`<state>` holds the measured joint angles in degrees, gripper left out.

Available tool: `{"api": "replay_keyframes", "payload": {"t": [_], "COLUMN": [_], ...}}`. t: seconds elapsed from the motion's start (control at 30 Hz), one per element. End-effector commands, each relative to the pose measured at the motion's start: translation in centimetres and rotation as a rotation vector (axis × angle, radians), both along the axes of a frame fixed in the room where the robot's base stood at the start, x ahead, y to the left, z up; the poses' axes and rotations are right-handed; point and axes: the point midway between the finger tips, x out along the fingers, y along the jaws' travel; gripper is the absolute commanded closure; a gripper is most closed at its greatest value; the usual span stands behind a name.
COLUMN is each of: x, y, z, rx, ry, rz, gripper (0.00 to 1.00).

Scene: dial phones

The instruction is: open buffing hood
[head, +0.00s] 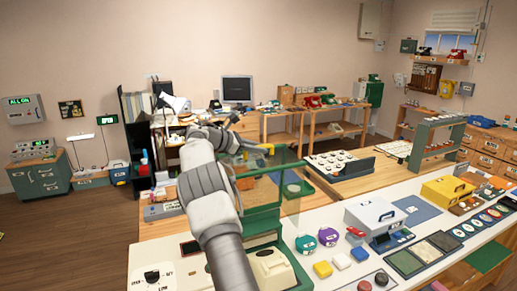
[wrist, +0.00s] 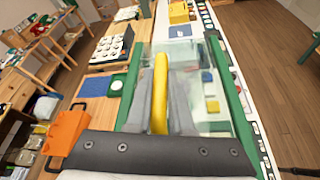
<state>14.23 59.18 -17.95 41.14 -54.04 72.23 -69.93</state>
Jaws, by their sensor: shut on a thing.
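The buffing hood is a clear panel in a green frame (head: 309,178), standing above a green base (head: 262,222) in the head view. In the wrist view its green side rail (wrist: 232,95) runs along the right, with clear panel around the fingers. A yellow handle (wrist: 160,65) is on the hood; it also shows in the head view (head: 269,149). My gripper (wrist: 162,95) has its grey fingers on both sides of the handle and is shut on it. In the head view my arm hides part of the hood and base. I cannot tell the hood's exact angle.
The white bench holds a cream box (head: 272,270) beside the green base, a green and a purple round piece (head: 328,236), and a grey case (head: 374,214). Open floor lies left.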

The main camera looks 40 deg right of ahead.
Motion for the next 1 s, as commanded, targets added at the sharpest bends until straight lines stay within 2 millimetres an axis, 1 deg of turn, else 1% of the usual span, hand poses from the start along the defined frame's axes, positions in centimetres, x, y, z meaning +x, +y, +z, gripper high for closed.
{"api": "replay_keyframes", "payload": {"t": [0.03,0.17,0.2,0.47,0.57,0.67,0.77,1.0], "x": [0.1,0.1,0.0,0.0,0.2,0.4,0.8,1.8], "y": [0.0,0.0,0.0,0.1,0.6,1.7,3.6,9.1], "z": [-0.1,-0.1,-0.1,0.0,0.2,0.6,1.3,3.6], "rx": [0.001,0.001,0.001,0.0,0.0,-0.001,0.0,-0.001], "ry": [0.002,0.001,0.001,0.0,-0.001,-0.002,-0.002,-0.002], "rz": [0.003,0.003,0.002,0.001,0.002,0.003,0.005,0.006], "gripper": [0.76,0.53,0.5,0.5,0.5,0.5,0.5,0.5]}}
